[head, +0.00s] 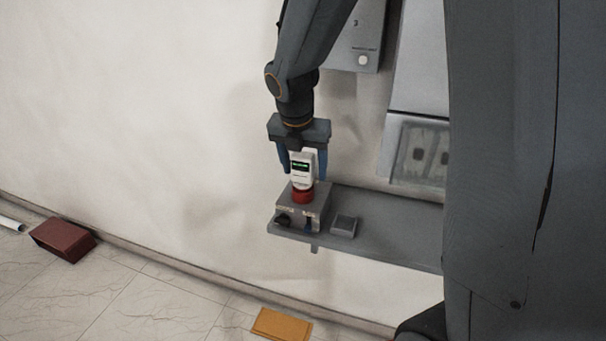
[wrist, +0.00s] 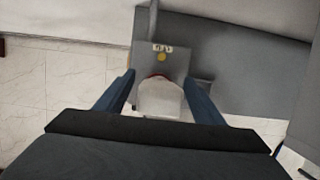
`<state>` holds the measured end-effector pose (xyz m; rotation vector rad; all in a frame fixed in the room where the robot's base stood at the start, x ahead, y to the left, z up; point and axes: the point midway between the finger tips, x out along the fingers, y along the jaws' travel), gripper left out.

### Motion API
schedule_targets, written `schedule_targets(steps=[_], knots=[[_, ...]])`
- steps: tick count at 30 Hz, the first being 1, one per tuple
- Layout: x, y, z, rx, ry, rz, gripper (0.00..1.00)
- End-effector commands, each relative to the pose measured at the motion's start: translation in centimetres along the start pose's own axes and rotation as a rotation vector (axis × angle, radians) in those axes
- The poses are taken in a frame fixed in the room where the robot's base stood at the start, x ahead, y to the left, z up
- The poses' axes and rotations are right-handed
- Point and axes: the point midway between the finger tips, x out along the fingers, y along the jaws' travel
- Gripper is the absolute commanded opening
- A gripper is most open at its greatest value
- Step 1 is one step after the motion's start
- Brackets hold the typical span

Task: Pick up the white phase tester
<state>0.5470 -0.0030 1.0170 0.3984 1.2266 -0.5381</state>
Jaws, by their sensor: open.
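The white phase tester (head: 302,170) stands upright, with a dark green-lit display and a red base. It rests on a grey box (head: 313,203) on a wall shelf. My gripper (head: 305,170) is above the box with its blue fingers on either side of the tester. In the wrist view the tester's white top (wrist: 161,98) lies between the two open fingers (wrist: 161,90), with gaps visible on both sides. The tester's lower part is mostly hidden from above in that view.
The grey shelf (head: 400,243) runs right along the wall, with a small grey block (head: 343,226) beside the box. Grey cabinets (head: 418,150) hang on the wall to the right.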

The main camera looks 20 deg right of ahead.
Motion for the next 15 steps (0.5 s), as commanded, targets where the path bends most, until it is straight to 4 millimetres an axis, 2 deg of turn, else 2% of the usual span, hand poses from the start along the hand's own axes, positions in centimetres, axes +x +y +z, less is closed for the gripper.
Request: schedule_targets(steps=[3,12,15], knots=[[-0.01,0.0,0.0,0.0,0.0,0.0,0.61],[-0.05,0.02,0.02,0.0,0.0,0.0,0.13],[-0.05,0.02,0.02,0.001,-0.001,0.0,0.13]])
